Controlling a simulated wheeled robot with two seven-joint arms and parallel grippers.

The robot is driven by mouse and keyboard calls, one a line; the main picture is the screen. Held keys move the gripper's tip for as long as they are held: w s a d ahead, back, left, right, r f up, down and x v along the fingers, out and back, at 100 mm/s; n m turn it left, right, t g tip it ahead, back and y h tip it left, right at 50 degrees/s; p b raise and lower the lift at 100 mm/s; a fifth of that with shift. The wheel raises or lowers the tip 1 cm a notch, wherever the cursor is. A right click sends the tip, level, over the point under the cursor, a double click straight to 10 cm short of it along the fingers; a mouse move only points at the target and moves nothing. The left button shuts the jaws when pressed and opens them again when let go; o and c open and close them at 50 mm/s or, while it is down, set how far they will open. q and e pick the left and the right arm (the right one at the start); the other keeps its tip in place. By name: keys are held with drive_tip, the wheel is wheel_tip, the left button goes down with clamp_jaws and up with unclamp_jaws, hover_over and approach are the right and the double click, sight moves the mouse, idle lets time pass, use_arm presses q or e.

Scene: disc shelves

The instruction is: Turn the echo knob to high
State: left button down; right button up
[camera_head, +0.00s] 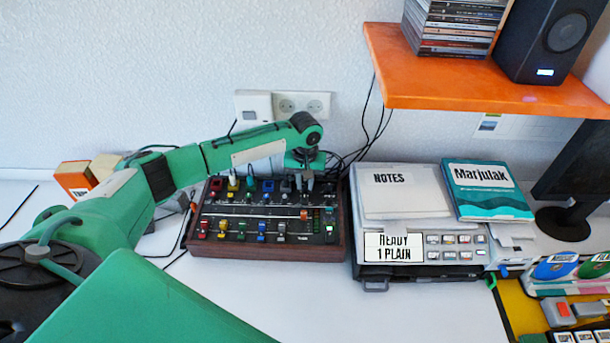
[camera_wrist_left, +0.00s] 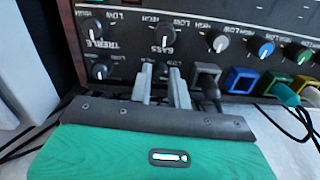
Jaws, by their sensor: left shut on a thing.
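The mixer (camera_head: 318,253) is a dark box with a wooden rim, coloured knobs, jacks and sliders, lying on the white table. In the left wrist view its panel (camera_wrist_left: 210,12) appears upside down, with a treble knob (camera_wrist_left: 92,28), a bass knob (camera_wrist_left: 164,35) and another black knob (camera_wrist_left: 98,70). My left gripper (camera_head: 306,181) is over the mixer's back right corner. In the left wrist view its two fingers (camera_wrist_left: 161,85) are closed around a small knob, mostly hidden between them. I cannot read an echo label or the knob's setting. My right gripper is not in view.
Coloured plugs (camera_wrist_left: 245,80) with cables stand close beside the fingers. Right of the mixer is a grey device (camera_head: 405,240) with notes and a book (camera_head: 487,190) on top. An orange shelf (camera_head: 470,80) overhangs at the upper right. The front table is clear.

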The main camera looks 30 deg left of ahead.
use_arm(q)
drive_tip(key=m+p, duration=0.1)
drive_tip(key=m, duration=0.1)
drive_tip(key=m+p, duration=0.1)
drive_tip(key=p, duration=0.1)
drive_tip(key=shift+r+m, duration=0.2)
drive_tip(key=shift+m, duration=0.2)
drive_tip(key=shift+f+m+p, duration=0.15)
drive_tip(key=shift+m+p, duration=1.3)
drive_tip(key=shift+m, duration=0.75)
drive_tip(key=c, duration=1.3)
unclamp_jaws()
drive_tip(key=shift+w+a, duration=0.1)
drive_tip(key=shift+a, duration=0.05)
